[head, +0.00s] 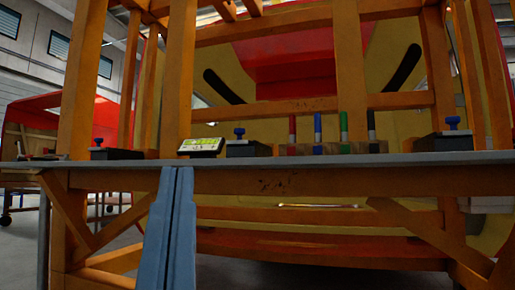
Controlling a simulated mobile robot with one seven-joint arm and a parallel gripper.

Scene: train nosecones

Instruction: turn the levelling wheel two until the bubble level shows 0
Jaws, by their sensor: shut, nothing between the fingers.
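Three dark boxes with blue knob-like wheels on top stand along the bench in the head view: a left wheel (97,141), a middle wheel (239,132) and a right wheel (452,121). No readable number shows which is wheel two. A tilted display (200,146) with a green-yellow face stands just left of the middle wheel's box. It may be the bubble level, but its reading is too small to make out. I cannot make out my gripper in this view, and nothing is seen touching any wheel.
The grey-topped bench (330,159) spans the view. A rack (350,148) with several coloured upright tools stands between the middle and right boxes. Blue upright bars (170,235) stand before the bench. Orange posts (88,70) and a red-yellow nosecone (290,60) rise behind.

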